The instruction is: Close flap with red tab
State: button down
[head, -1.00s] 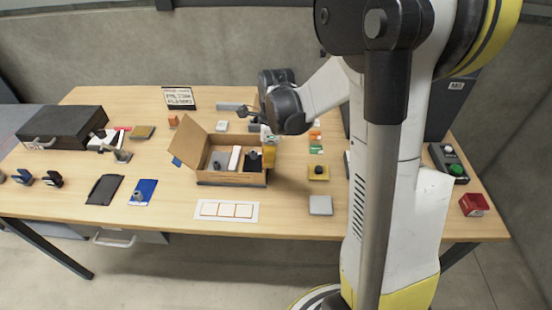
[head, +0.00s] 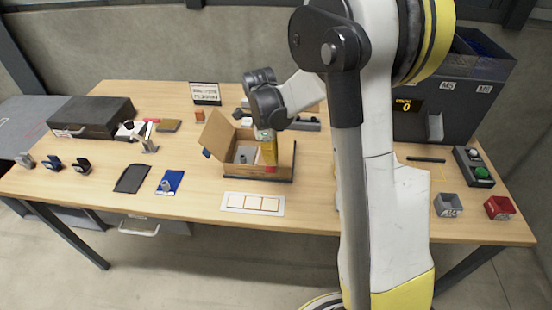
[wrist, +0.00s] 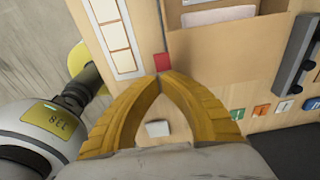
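An open-topped cardboard box (head: 238,169) stands mid-table; its left flap (head: 215,135) is raised, with a blue tab (head: 206,154). The red tab (head: 270,169) shows low at the front right of the box, and in the wrist view (wrist: 162,62) at the left edge of a brown flap (wrist: 220,62). That flap appears to cover the right part of the box; its exact angle is unclear. My gripper (wrist: 162,76) has its yellow fingertips together right beside the red tab; whether they touch it is unclear. In the head view my gripper (head: 268,148) partly hides the box.
A grey part (head: 245,155) lies inside the box. A white panel of squares (head: 252,203) lies in front. A blue card (head: 170,182) and black pad (head: 132,178) lie left.

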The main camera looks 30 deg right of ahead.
aim_at(266, 171)
jog(key=shift+w+a+f+b, duration=0.2)
jog(key=shift+a+f, duration=0.05)
jog(key=shift+f, duration=0.2)
jog(key=shift+w+a+f+b, duration=0.2)
jog(key=shift+a+f, duration=0.05)
jog(key=shift+f, duration=0.2)
jog(key=shift+w+a+f+b, duration=0.1)
jog(key=shift+a+f+b, duration=0.15)
jog(key=shift+f, duration=0.2)
jog(key=shift+w+a+f+b, duration=0.1)
jog(key=shift+f+b, duration=0.15)
jog(key=shift+f, duration=0.15)
